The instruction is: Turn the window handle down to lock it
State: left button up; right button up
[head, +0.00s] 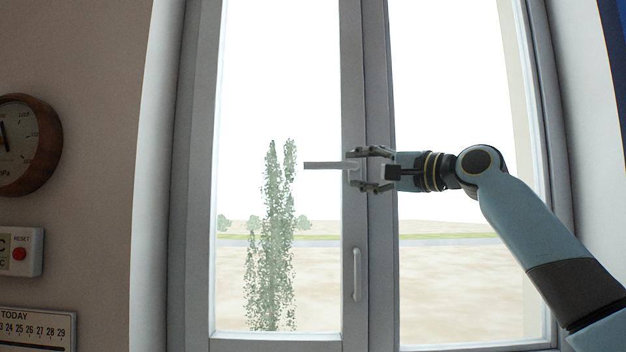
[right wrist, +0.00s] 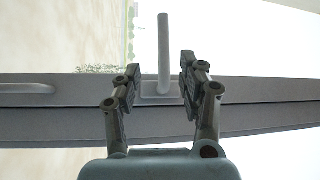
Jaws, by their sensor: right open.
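The window handle (head: 323,165) is a grey lever on the middle frame post of the window. It sticks out level to the left in the head view. My right gripper (head: 357,170) is at the handle's base, coming in from the right. In the right wrist view the handle (right wrist: 163,50) points up between the two fingers of the gripper (right wrist: 156,85), which are open with a gap on each side. Its base plate shows on the post between the fingertips. Whether a finger touches the handle cannot be told. My left gripper is not in view.
A small fixed pull (head: 357,274) sits lower on the same window post (head: 354,215), well below my gripper. A round dial (head: 27,145), a box with a red button (head: 20,252) and a calendar (head: 38,328) hang on the left wall. The space left of the handle is clear.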

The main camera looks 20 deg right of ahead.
aim_at(327, 165)
jog(key=x, duration=0.3)
jog(key=p+x, duration=0.1)
jog(key=x, duration=0.2)
jog(key=p+x, duration=0.1)
jog(key=x, duration=0.2)
jog(key=shift+w+a+r, duration=0.15)
jog(key=shift+a+r, duration=0.05)
jog(key=shift+r, duration=0.25)
jog(key=shift+w+a+p, duration=0.3)
jog(key=shift+w+p, duration=0.05)
jog(key=shift+w, duration=0.2)
grip_shut()
